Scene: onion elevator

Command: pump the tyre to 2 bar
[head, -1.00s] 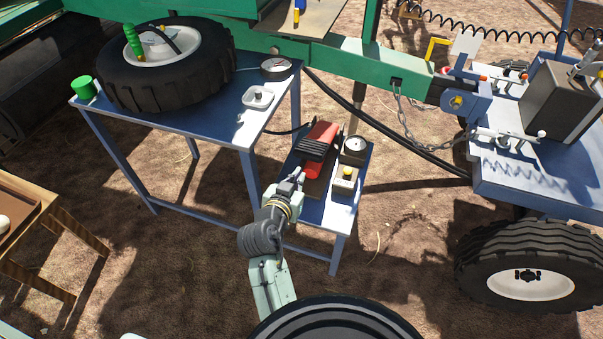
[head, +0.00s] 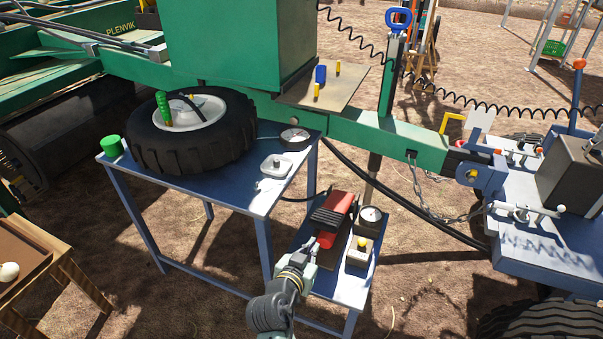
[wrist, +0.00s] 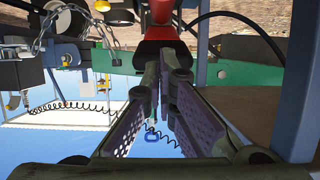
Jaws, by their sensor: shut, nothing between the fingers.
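The tyre (head: 190,150), black on a white rim, lies flat on the blue table (head: 235,185). A green-handled tool (head: 163,108) stands at its rim, and a dark hose (head: 187,106) crosses the rim. A red and black compressor (head: 335,215) sits on a lower blue stand (head: 352,285). Beside it are a round gauge (head: 371,215) and a small box with a yellow button (head: 360,252). My gripper (head: 303,262) is shut and empty, just in front of the compressor. In the wrist view, its closed fingers (wrist: 166,58) point at the compressor's red and black end (wrist: 162,12). Contact cannot be told.
A round dial (head: 295,137) and a white dish (head: 276,165) stand on the table's right side, a green cup (head: 112,146) at its left. A green beam (head: 385,137) runs behind. A blue trailer deck (head: 540,245) stands right, a wooden table (head: 60,255) left.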

